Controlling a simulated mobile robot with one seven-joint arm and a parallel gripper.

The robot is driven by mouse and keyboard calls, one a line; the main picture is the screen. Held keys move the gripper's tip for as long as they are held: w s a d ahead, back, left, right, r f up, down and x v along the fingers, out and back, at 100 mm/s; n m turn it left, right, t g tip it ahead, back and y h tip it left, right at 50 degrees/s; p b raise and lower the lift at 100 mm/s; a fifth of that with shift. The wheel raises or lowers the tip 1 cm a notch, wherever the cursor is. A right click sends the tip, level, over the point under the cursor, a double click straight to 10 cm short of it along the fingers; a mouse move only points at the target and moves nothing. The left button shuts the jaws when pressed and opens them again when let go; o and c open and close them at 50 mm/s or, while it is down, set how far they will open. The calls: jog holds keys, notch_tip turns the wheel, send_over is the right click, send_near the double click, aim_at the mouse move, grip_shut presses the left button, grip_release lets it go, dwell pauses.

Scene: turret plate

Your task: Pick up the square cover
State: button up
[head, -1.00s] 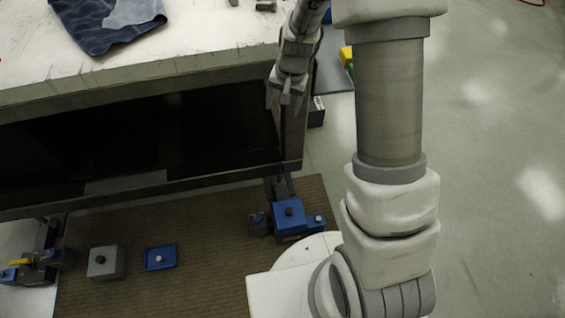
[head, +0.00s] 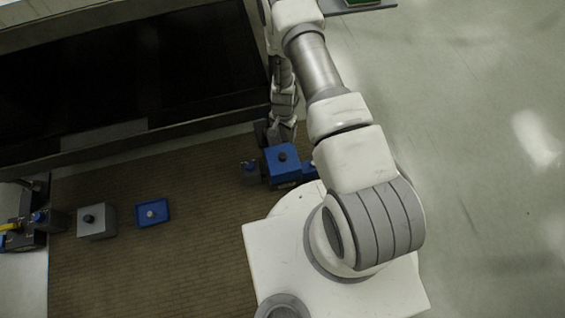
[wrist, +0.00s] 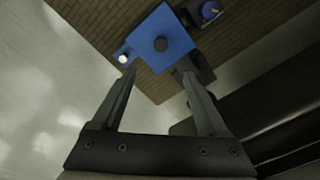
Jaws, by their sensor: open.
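A blue square cover with a dark round knob (head: 281,167) sits low by the corner of the workbench. It also shows in the wrist view (wrist: 150,32), just beyond my fingertips. My gripper (wrist: 157,70) is open and empty, its two fingers pointing at the near edge of this blue cover. In the head view my gripper (head: 281,138) is just behind the cover, and its fingertips are hard to make out. A grey square block with a dark knob (head: 97,226) and a flat blue square piece with a pale knob (head: 164,220) stand on the mat to the left.
A small blue part with a pale knob (wrist: 121,53) is close to my left fingertip in the wrist view. A dark part (wrist: 202,62) is by the right finger. The brown mat (head: 190,270) is mostly clear. The dark workbench (head: 80,155) stands behind it.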

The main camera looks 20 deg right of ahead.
jog(key=b, duration=0.4)
send_over(283, 155)
notch_tip(283, 155, down, 11)
jog(key=shift+s, duration=0.1)
notch_tip(283, 155, down, 5)
jog(key=shift+a+f+b, duration=0.1)
jog(key=shift+b, duration=1.1)
grip_shut()
